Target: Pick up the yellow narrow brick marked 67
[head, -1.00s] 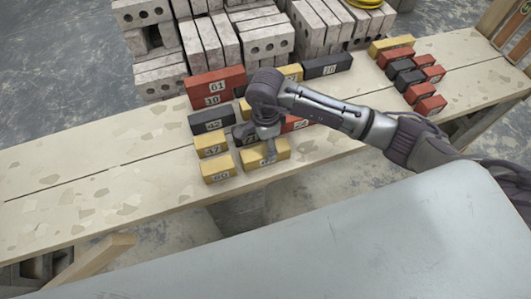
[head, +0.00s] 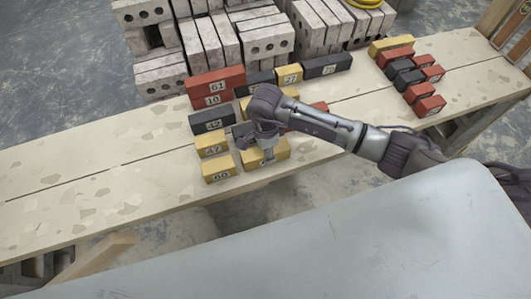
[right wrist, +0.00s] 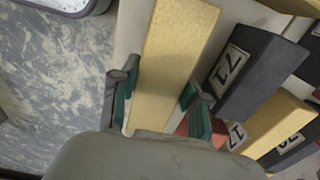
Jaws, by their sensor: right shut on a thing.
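A yellow narrow brick (head: 281,151) lies at the front edge of the plank table in the head view. Its number is mostly hidden by my gripper, so I cannot read it as 67. My right gripper (head: 267,157) is over this brick from above and is shut on it. In the right wrist view the same yellow brick (right wrist: 176,55) lies between the green-padded fingers (right wrist: 162,108), one on each side. It still appears to be at table level. My left gripper is not in view.
Yellow bricks marked 60 (head: 218,169) and 47 (head: 211,144) stand close to the left. A dark brick marked 71 (right wrist: 243,75) is beside the held brick. Red bricks (head: 430,106) and others stand at right. The table's left part (head: 90,180) is clear.

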